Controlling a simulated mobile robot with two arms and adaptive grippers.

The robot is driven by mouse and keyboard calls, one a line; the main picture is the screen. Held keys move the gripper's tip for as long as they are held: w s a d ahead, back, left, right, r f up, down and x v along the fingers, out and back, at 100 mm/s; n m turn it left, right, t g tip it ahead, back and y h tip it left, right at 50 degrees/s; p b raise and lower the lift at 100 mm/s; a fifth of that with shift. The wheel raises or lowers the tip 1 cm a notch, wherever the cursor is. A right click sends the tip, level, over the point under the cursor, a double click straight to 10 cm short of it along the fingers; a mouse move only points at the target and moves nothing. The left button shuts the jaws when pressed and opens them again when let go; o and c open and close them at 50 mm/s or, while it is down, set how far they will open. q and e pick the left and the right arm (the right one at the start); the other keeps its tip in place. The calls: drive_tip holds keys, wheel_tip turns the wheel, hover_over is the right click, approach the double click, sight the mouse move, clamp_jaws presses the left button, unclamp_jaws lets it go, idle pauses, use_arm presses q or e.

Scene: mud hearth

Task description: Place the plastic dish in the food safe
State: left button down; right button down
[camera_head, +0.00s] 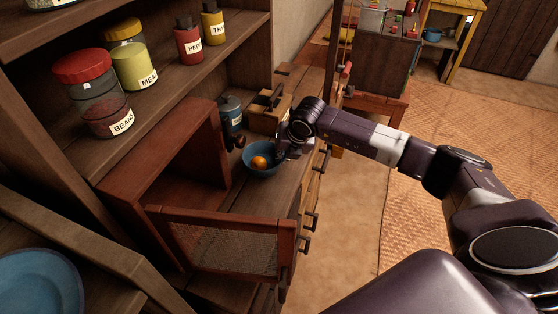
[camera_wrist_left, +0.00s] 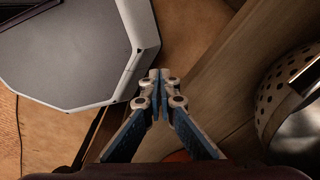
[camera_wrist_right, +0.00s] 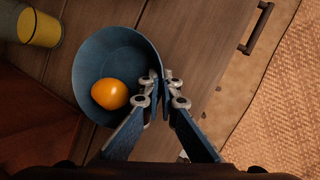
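The plastic dish (camera_head: 249,167) is a round blue bowl with an orange fruit in it, at the counter in the middle of the head view. It also shows in the right wrist view (camera_wrist_right: 112,45). My right gripper (camera_wrist_right: 160,82) is shut on its right-hand rim. I cannot tell whether the dish touches the counter. The food safe (camera_head: 122,188) is a reddish-brown wooden box left of the dish. Its mesh door (camera_head: 232,246) stands open toward the front. My left gripper (camera_wrist_left: 159,80) is shut and empty in the left wrist view; the head view does not show it.
A blue-grey labelled canister (camera_head: 231,118) and a wooden box (camera_head: 270,110) stand behind the dish. Jars (camera_head: 97,100) line the shelf above the safe. A blue plate (camera_head: 40,285) lies lower left. A perforated metal vessel (camera_wrist_left: 295,105) is near my left gripper.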

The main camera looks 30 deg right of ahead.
wheel_tip(320, 180, up, 19)
drive_tip(key=b, duration=0.3)
drive_tip(key=shift+b, duration=0.4)
drive_tip(key=shift+s, duration=0.1)
